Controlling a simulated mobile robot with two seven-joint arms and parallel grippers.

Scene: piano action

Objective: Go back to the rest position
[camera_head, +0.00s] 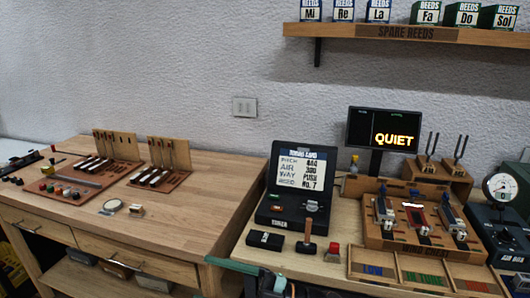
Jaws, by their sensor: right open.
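My right gripper (271,284) shows only in part at the bottom edge of the head view, low in front of the right bench's front edge. Its dark and teal parts are cut off by the frame, and I see nothing held in it. It is open and apart from the small hammer-like tool (306,240) on the bench. My left gripper is not in view.
A wooden workbench (200,205) with tool boards stands left. The right bench carries an open tuner case (296,178), a black box (265,240), a reed chest (400,238) and a QUIET screen (382,130). A gauge (500,187) stands far right. A shelf (420,34) hangs above.

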